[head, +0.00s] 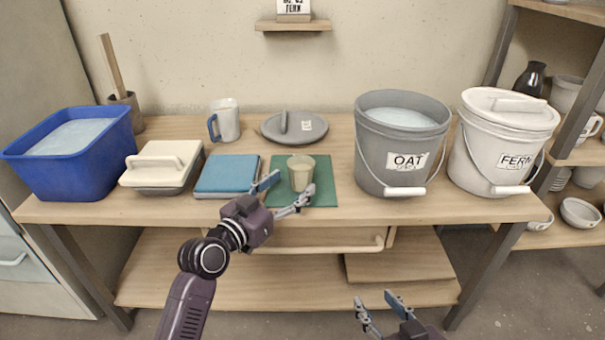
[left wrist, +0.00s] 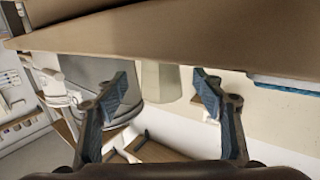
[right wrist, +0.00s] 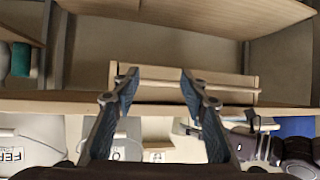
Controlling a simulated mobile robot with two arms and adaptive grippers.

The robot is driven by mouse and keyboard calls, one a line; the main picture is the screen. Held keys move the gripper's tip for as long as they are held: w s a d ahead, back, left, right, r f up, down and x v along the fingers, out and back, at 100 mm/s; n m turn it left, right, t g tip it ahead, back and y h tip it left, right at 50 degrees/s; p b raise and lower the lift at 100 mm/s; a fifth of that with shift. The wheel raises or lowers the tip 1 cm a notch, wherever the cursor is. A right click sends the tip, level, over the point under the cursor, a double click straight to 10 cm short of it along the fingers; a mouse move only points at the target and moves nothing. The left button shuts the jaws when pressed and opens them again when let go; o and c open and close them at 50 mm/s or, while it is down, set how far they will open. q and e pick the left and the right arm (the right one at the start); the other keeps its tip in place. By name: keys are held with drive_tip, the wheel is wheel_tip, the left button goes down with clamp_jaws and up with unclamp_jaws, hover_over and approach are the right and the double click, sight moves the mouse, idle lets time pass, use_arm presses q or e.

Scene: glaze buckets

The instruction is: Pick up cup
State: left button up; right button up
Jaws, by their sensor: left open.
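A small beige cup (head: 301,173) stands upright on a green mat (head: 321,192) on the table. My left gripper (head: 291,186) is open at the near side of the cup, with one finger to its left and the other at its near right. In the left wrist view the cup (left wrist: 160,80) appears upside down, beyond and between the spread fingers (left wrist: 163,82). I cannot tell whether a finger touches it. My right gripper (head: 375,299) is open and empty, low in front of the table; its spread fingers also show in the right wrist view (right wrist: 158,75).
A grey OAT bucket (head: 375,150) and a white FERN bucket (head: 480,150) stand right of the mat. A blue-topped slab (head: 228,173), a lidded box (head: 160,180) and a blue tub (head: 75,175) are left. A mug (head: 228,122) and grey lid (head: 300,128) stand behind.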

sight(294, 183)
use_arm(q)
drive_tip(key=x, duration=0.1)
drive_tip(key=b+x, duration=0.1)
drive_tip(key=x, duration=0.3)
drive_tip(key=shift+a+f+b, duration=0.1)
drive_tip(key=shift+f+b, duration=0.2)
drive_tip(key=shift+f, duration=0.05)
drive_tip(key=shift+w, duration=0.15)
use_arm(e)
drive_tip(key=w+a+r+t+y, duration=0.1)
drive_tip(key=w+a+r+t, duration=0.1)
drive_tip(key=r, duration=0.6)
drive_tip(key=shift+w+r+t, duration=0.2)
drive_tip(key=shift+w+t, duration=0.5)
drive_tip(key=shift+t, duration=0.5)
use_arm(q)
drive_tip(key=c, duration=1.4)
drive_tip(key=shift+r, duration=0.1)
use_arm(e)
drive_tip(key=shift+f, duration=0.15)
